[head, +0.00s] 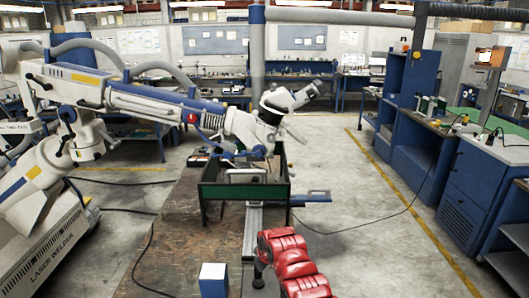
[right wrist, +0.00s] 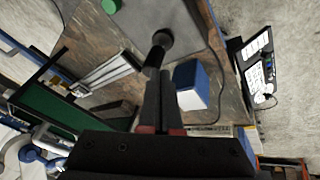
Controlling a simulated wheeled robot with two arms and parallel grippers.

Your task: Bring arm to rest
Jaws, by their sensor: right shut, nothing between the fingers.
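The large white and blue jointed arm (head: 170,103) reaches in from the left in the head view. Its outer end carries a white and black head (head: 283,103) that hangs over a green-sided tray (head: 225,191). My red right arm comes in at the bottom centre, with my dark right gripper (head: 259,278) at its end. In the right wrist view my right gripper (right wrist: 164,80) is shut and empty. A black round-ended knob (right wrist: 162,40) lies just beyond its fingertips; I cannot tell whether they touch. My left gripper is out of view.
A blue and white box (head: 213,280) stands left of my right gripper; it also shows in the right wrist view (right wrist: 192,87). A grey rail (head: 252,232) runs below the tray. Blue cabinets (head: 415,150) line the right side. The floor between is open, crossed by a cable.

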